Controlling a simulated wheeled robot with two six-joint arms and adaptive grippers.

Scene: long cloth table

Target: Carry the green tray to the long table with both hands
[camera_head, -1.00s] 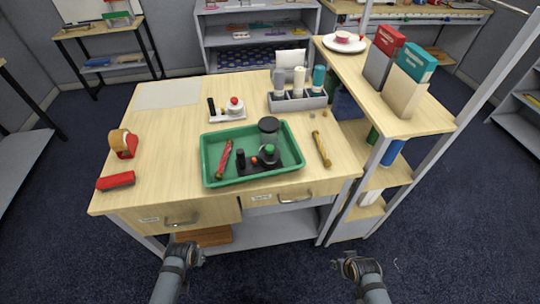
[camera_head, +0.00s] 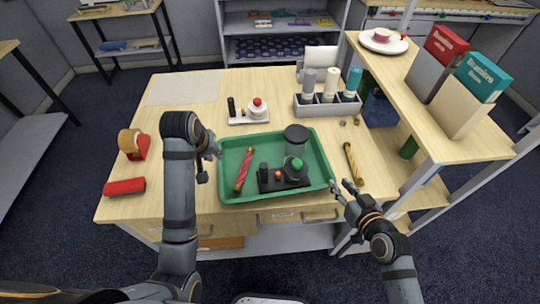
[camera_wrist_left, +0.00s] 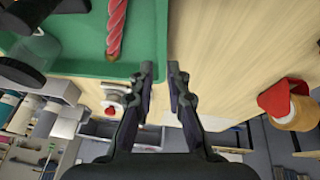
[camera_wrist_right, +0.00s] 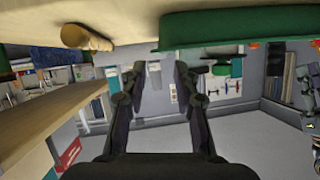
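The green tray (camera_head: 240,148) lies flat on the wooden workbench. It holds a red twisted stick (camera_head: 243,170) and a black stand with a clear jar and a green knob (camera_head: 284,176). My left gripper (camera_head: 210,155) is beside the tray's left wall. In the left wrist view it is open (camera_wrist_left: 164,72), with the tray edge (camera_wrist_left: 120,72) just to one side and nothing between the fingers. My right gripper (camera_head: 345,190) is near the tray's front right corner. In the right wrist view it is open and empty (camera_wrist_right: 159,72), with the tray wall (camera_wrist_right: 215,28) above it.
A gold stick (camera_head: 353,163) lies right of the tray. A grey bottle caddy (camera_head: 326,106) and a small white tray (camera_head: 248,119) stand behind it. A tape dispenser (camera_head: 134,145) and a red item (camera_head: 124,187) are left. A raised shelf (camera_head: 440,125) borders the right side.

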